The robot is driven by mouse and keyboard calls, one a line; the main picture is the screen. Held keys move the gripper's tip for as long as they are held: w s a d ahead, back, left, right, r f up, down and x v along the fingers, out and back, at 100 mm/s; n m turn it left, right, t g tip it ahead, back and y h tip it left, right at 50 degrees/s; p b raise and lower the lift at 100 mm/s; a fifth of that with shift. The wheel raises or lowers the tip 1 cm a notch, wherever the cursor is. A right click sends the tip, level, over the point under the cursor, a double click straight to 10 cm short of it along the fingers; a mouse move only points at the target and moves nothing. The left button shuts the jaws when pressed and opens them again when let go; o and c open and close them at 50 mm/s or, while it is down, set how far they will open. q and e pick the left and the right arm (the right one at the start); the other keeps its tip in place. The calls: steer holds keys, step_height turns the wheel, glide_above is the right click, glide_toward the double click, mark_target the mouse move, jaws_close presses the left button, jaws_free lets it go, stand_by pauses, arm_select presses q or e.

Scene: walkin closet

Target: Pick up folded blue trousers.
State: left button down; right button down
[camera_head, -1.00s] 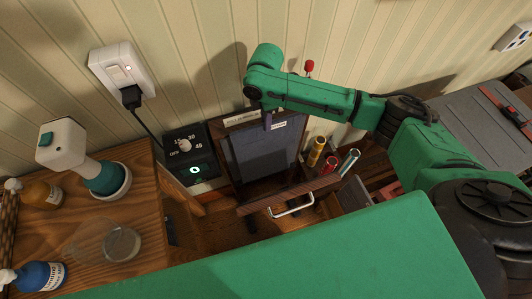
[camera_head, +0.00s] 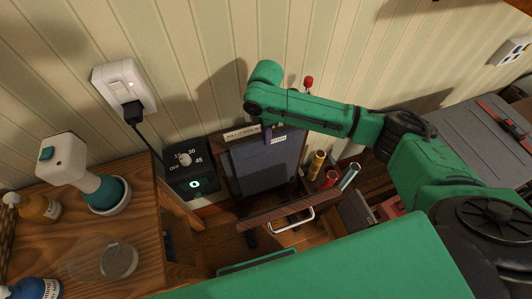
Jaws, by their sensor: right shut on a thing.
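The folded blue trousers (camera_head: 266,165) hang as a dark blue-grey panel in an upright wooden frame against the wall, like a trouser press. A small white label (camera_head: 278,140) shows near their top edge. My right gripper (camera_head: 268,132) points down at the top edge of the trousers, below the green wrist, and is shut on them there. The fingertips are small and partly hidden by the wrist. My left gripper is not in view.
A timer box (camera_head: 187,175) stands left of the frame, its cord running to a wall socket (camera_head: 123,84). Several small tubes (camera_head: 317,165) stand at right. Bottles and a glass (camera_head: 118,260) stand on the left cabinet.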

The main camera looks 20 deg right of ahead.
step_height(320, 180, up, 18)
steer(key=s+d+b, duration=0.2)
steer(key=s+d, duration=0.2)
steer(key=d, duration=0.4)
steer(key=s+d+b, duration=0.2)
steer(key=s+d, duration=0.2)
steer(key=d, duration=0.4)
step_height(320, 180, up, 40)
steer(key=p, duration=2.2)
steer(key=shift+w+d, duration=0.1)
